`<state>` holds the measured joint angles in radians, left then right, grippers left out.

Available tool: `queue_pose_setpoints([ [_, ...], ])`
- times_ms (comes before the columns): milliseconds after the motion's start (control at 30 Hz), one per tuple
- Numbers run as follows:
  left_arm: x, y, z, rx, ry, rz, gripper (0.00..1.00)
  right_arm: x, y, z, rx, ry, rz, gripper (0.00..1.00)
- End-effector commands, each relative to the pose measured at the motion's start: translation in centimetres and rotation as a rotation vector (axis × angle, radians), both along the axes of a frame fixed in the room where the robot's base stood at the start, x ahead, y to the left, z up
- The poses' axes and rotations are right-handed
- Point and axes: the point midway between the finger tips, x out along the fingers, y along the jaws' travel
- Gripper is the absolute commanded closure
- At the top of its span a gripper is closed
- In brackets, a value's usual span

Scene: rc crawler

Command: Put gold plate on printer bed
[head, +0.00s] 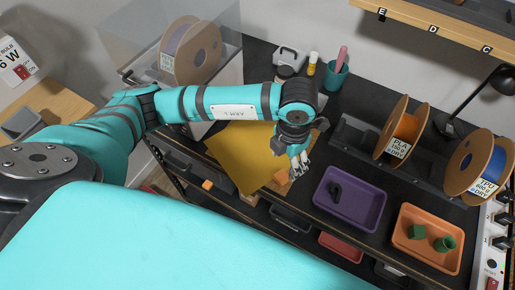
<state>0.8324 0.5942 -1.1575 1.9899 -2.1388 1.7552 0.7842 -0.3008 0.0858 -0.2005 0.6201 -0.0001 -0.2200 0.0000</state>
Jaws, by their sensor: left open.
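The gold plate (236,158) is a flat golden sheet at the centre of the head view, below my left forearm. Its upper part is hidden by that arm, and its lower corner reaches toward the bench's front edge. My left gripper (299,170) is open and points down at the plate's right edge. I cannot tell whether it touches the plate. A small orange block (281,177) shows beside the fingertips. The clear-walled enclosure (222,22) at upper left looks like the printer's; I cannot make out its bed. My right gripper is not in view.
A purple tray (350,218) and an orange tray (428,262) with green parts stand to the right. Filament spools (405,127) and a black lamp (485,88) are at far right. A teal cup (337,76) stands behind my arm. Another orange block (207,184) lies left of the plate's lower corner.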

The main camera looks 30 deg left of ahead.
Motion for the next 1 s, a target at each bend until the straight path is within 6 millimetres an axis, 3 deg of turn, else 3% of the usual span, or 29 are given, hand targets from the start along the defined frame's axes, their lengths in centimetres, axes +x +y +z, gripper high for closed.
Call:
queue_pose_setpoints([
  [33, 0.0, 0.0, -1.3, 0.0, 0.001, 0.0, 0.37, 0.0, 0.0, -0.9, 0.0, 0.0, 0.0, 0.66],
  [367, -0.1, 0.0, -3.3, -0.001, 0.0, -0.001, 0.37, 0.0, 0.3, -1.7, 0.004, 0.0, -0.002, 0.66],
  [667, -0.5, 0.3, -7.6, 0.001, 0.002, -0.001, 0.37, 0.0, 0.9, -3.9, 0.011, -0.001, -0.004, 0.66],
  [933, -0.5, 0.3, -7.7, 0.0, -0.001, -0.002, 0.37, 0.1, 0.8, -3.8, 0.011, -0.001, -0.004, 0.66],
  [1000, -0.5, 0.3, -7.7, 0.0, 0.0, -0.002, 0.46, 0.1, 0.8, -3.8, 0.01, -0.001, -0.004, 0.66],
])
